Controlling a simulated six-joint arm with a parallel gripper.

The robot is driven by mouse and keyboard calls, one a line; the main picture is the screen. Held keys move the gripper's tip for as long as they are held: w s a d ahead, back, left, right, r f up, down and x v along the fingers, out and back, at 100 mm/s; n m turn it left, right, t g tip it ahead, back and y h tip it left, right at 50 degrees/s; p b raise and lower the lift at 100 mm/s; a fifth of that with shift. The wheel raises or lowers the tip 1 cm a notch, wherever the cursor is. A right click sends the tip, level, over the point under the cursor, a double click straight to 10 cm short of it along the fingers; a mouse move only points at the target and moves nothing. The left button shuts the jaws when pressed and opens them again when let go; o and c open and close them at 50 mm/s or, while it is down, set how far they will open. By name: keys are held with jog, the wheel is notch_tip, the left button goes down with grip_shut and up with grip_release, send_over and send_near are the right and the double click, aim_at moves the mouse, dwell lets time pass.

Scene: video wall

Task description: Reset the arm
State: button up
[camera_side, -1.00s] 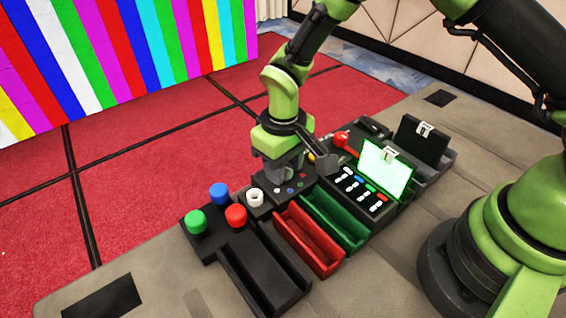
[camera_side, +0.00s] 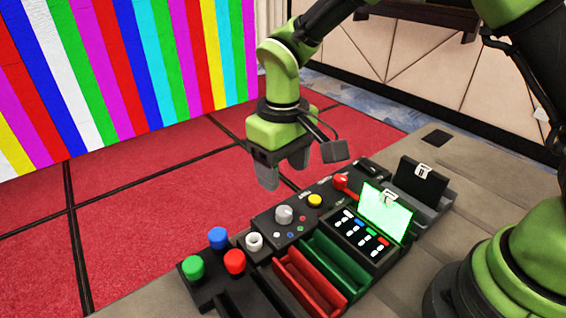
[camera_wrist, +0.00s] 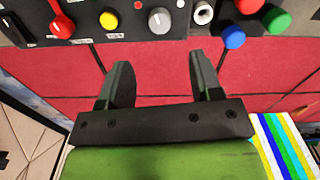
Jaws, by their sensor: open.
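My gripper (camera_side: 283,172) hangs in the air above and behind the control panel (camera_side: 266,212) in the side view. Its two grey fingers are apart, with nothing between them. In the wrist view my gripper (camera_wrist: 165,85) is open, and the panel's grey knob (camera_wrist: 159,20) lies beyond the fingertips. The same grey knob (camera_side: 284,214) shows uncovered in the side view, apart from the fingers. A yellow button (camera_side: 315,200) and a red knob (camera_side: 341,182) sit to its right.
Green (camera_side: 193,267), blue (camera_side: 217,237) and red (camera_side: 234,261) buttons and a white ring (camera_side: 254,241) stand at the panel's left. Red (camera_side: 310,283) and green (camera_side: 337,265) trays, a lit screen (camera_side: 385,210) and a black box (camera_side: 421,184) lie nearby. A striped video wall (camera_side: 120,70) stands behind.

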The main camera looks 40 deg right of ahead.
jog(key=shift+r, duration=0.25)
jog(key=s+d+r+m+t+y, duration=0.1)
jog(key=s+d+r+m+t, duration=0.1)
jog(key=s+d+r, duration=0.45)
jog(key=s+d+r+m+t+y, duration=0.15)
jog(key=s+r, duration=0.25)
jog(key=r, duration=0.5)
jog(key=s+d+m+t, duration=0.1)
jog(key=s+m+t, duration=0.1)
jog(key=s, duration=0.5)
jog(key=shift+s+d+r+t, duration=0.4)
jog(key=shift+t, duration=0.45)
jog(key=shift+h, duration=0.25)
